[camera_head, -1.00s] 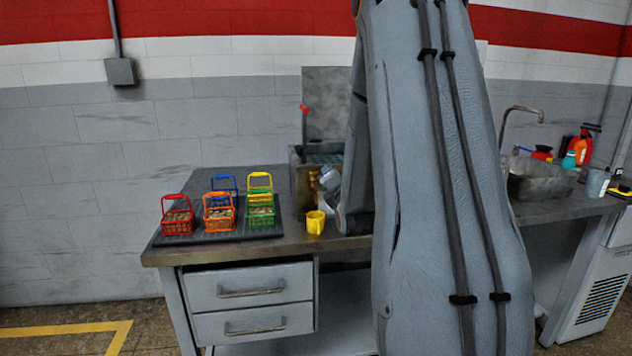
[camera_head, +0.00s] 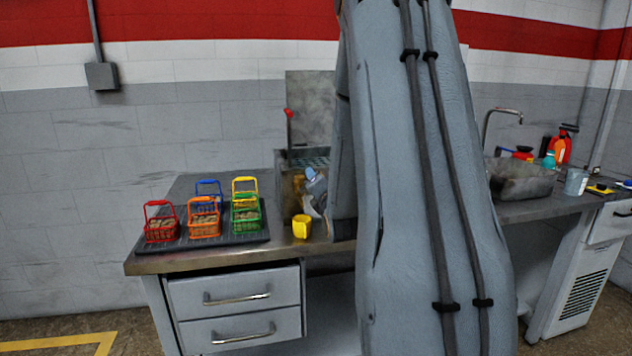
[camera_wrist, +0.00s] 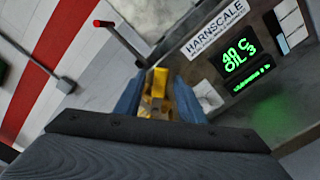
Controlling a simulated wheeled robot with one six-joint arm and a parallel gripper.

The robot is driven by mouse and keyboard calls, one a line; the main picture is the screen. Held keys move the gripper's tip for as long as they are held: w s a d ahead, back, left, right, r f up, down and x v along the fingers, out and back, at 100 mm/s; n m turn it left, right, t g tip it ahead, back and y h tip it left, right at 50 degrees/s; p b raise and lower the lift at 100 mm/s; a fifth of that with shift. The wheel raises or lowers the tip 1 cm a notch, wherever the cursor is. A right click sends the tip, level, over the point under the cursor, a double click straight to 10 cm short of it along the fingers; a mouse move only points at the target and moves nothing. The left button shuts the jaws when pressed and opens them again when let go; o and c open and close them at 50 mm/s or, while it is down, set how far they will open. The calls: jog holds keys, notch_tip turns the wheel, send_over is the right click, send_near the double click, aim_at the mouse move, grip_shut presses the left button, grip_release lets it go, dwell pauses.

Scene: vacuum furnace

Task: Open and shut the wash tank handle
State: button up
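The wash tank (camera_head: 282,186) is a grey metal box at the back of the bench, with its lid (camera_head: 310,105) standing up. A lever with a red knob (camera_head: 289,113) rises at its left; it also shows in the wrist view (camera_wrist: 122,40). A yellow fitting (camera_head: 298,184) is on the tank's front. My gripper (camera_head: 313,180) is at the tank front, partly hidden by my arm. In the wrist view my gripper (camera_wrist: 158,95) is open, with the yellow fitting (camera_wrist: 159,82) seen between its blue fingers. Contact cannot be told.
A yellow cup (camera_head: 301,227) stands just in front of the tank. Several coloured baskets stand on a dark mat (camera_head: 255,237) at left. A sink (camera_head: 520,180) is at right. A tank panel with a green display (camera_wrist: 238,58) is close by my gripper.

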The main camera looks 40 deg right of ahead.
jog(key=b+v, duration=0.1)
jog(key=v, duration=0.5)
jog(key=shift+s, duration=0.25)
jog(key=shift+a, duration=0.1)
